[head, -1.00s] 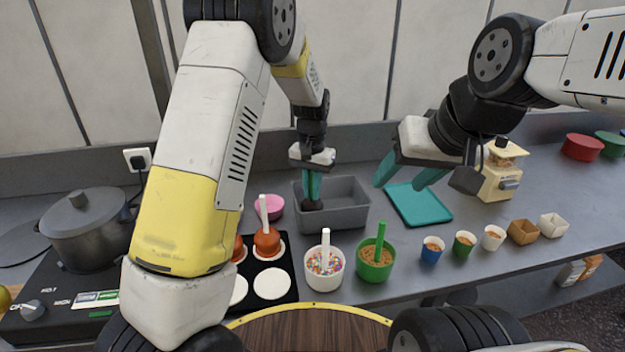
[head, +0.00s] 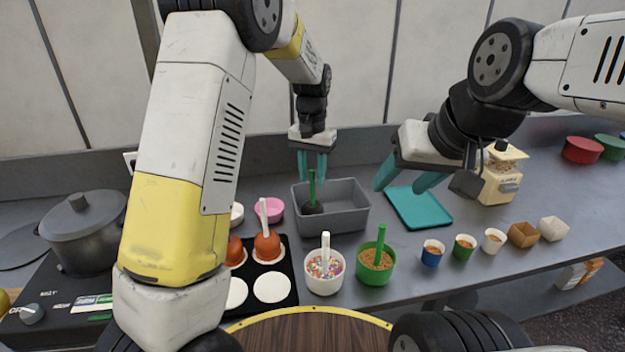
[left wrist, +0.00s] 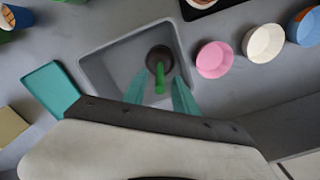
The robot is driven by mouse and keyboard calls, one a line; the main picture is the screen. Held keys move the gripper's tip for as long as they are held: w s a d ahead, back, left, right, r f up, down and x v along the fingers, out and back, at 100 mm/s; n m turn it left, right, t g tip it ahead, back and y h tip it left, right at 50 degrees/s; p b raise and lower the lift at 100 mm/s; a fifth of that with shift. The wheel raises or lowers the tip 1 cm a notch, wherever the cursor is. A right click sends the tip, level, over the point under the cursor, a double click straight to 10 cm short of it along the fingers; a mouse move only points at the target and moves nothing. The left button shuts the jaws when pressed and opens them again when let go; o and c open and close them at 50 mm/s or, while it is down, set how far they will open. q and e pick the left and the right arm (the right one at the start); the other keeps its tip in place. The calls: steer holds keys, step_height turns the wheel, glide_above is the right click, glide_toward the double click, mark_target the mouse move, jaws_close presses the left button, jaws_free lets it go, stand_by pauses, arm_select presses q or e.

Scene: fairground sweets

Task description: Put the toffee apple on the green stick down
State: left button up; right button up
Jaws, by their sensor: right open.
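The toffee apple (head: 312,208), dark brown with a green stick (head: 312,187), sits stick up in the left end of the grey tub (head: 345,230). In the left wrist view the apple (left wrist: 159,57) lies inside the tub, near a corner, with its stick pointing toward the camera. My left gripper (head: 312,168) is above the apple, its teal fingers spread on either side of the stick's top and apart from it. My right gripper (head: 408,178) is open and empty, above the teal tray (head: 418,205).
Orange toffee apples (head: 267,246) stand on the black board (head: 285,293) with white discs. A sprinkle cup (head: 324,282) and a green cup (head: 376,270) stand in front of the tub. A pink bowl (head: 269,209) is left of it. The tub's right part is empty.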

arm_select(q)
step_height(320, 180, up, 5)
steer(key=shift+r, duration=0.2)
steer(key=shift+a+r, duration=0.1)
steer(key=shift+r, duration=0.2)
steer(key=s+a+r+n+t+h, duration=0.1)
steer(key=s+a+r+t, duration=0.1)
steer(key=s+a+r, duration=0.55)
steer(key=s+a+r+n+t+h, duration=0.2)
steer(key=s+a+r, duration=0.15)
steer(key=s, duration=0.65)
steer(key=s+a+f+n+t, duration=0.1)
steer(key=s+a+f+t, duration=0.1)
steer(key=s, duration=0.6)
steer(key=shift+s+a+y, duration=0.2)
steer(key=shift+s+y, duration=0.15)
steer(key=shift+y, duration=0.05)
